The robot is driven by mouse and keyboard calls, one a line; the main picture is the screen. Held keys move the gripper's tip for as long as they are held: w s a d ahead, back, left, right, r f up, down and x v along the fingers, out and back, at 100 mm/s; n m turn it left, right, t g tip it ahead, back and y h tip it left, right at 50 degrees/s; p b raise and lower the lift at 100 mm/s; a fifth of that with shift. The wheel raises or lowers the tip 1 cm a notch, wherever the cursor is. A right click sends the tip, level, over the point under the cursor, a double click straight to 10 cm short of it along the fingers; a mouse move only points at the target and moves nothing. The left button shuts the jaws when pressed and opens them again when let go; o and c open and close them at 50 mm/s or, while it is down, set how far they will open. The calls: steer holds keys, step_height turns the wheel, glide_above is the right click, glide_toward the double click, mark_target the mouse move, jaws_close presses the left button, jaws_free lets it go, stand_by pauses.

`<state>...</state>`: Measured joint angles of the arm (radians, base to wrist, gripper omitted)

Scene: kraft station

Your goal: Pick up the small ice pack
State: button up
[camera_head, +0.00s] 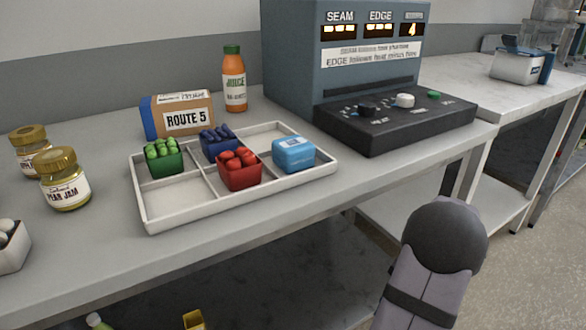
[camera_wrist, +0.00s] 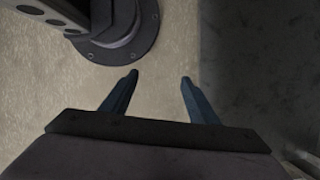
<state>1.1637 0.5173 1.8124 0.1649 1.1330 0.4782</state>
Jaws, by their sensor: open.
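A small light-blue block with a white label (camera_head: 293,154), which looks like the ice pack, sits at the right end of the white divided tray (camera_head: 245,190) on the table. It is to the right of a red container. My gripper (camera_wrist: 160,76) shows in the wrist view with its two dark fingers apart and nothing between them. It points at bare floor, with none of the tray's things in that view. In the head view only a rounded part of my arm shows at the lower right, away from the tray; the fingers are not visible there.
The tray also holds green (camera_head: 163,157), dark blue (camera_head: 221,145) and red (camera_head: 239,170) containers. Behind it stand a ROUTE 5 box (camera_head: 186,121) and a juice bottle (camera_head: 234,80). A control console (camera_head: 395,118) stands to the right, jam jars (camera_head: 66,182) to the left.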

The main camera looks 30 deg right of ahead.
steer(key=s+d+r+n+g+h+p, duration=0.1)
steer(key=d+r+n+h+p, duration=0.15)
steer(key=d+r+p, duration=0.6)
steer(key=s+d+r+n+g+h+p, duration=0.1)
steer(key=s+d+r+h+p, duration=0.15)
steer(key=r+p, duration=1.05)
steer(key=s+d+r+n+g+h+p, duration=0.1)
steer(key=d+r+n+h+p, duration=0.15)
steer(key=d+r+p, duration=0.8)
step_height(320, 180, up, 18)
steer(key=n+t+y+p, duration=0.4)
steer(key=n+t+p, duration=0.1)
steer(key=n+p, duration=0.9)
glide_above(293, 142)
steer(key=shift+s+d+f+h, duration=0.1)
steer(key=shift+s+h, duration=0.15)
steer(key=shift+s, duration=0.15)
steer(key=shift+a, duration=0.2)
steer(key=shift+w+d+f+p, duration=0.15)
steer(key=shift+f+p, duration=0.55)
steer(key=shift+f, duration=1.15)
steer(key=shift+w+a+f+p, duration=0.2)
steer(key=shift+f+p, duration=0.45)
steer(key=shift+f, duration=1.2)
